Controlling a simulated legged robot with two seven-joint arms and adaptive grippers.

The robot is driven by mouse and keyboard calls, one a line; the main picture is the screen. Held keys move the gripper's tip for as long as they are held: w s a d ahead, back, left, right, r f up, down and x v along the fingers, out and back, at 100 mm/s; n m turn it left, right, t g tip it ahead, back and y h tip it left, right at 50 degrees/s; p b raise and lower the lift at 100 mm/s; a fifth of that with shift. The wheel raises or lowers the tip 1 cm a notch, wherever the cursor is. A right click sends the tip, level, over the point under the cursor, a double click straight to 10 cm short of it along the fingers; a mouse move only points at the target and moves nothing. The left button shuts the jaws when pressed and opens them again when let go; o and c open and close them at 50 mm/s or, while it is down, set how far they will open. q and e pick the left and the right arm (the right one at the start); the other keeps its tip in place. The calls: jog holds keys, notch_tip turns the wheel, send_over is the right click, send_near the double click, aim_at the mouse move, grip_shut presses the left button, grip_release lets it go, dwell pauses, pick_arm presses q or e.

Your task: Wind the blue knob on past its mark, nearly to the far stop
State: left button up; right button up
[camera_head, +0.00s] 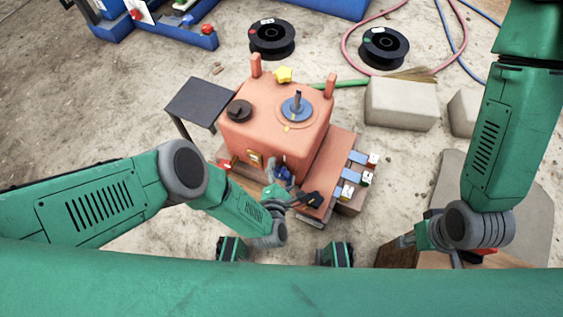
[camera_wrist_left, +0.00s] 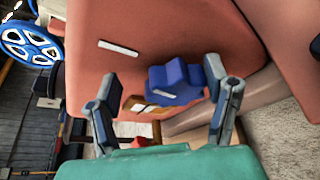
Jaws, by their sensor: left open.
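The blue knob (camera_head: 284,173) is on the near face of the orange machine (camera_head: 262,133), partly hidden by my left gripper in the head view. In the left wrist view the lobed blue knob (camera_wrist_left: 177,82) shows between the two fingers of my left gripper (camera_wrist_left: 163,80), closer to the right finger. A white mark (camera_wrist_left: 118,47) is on the orange face, left of the knob. My left gripper (camera_head: 291,186) is open; I cannot tell whether a finger touches the knob. My right gripper (camera_head: 408,240) is low at the right, and its jaws are unclear.
A blue disc with a grey post (camera_head: 297,107), a black knob (camera_head: 239,110) and a yellow knob (camera_head: 283,74) are on top of the machine. Switches (camera_head: 358,172) line its right ledge. A dark side table (camera_head: 198,101) stands left; stone blocks (camera_head: 401,103) lie right.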

aim_at(283, 152)
pick_arm(q)
notch_tip(283, 152, up, 8)
jog(key=shift+f, duration=0.2)
jog(key=shift+r, duration=0.1)
dwell(0.3)
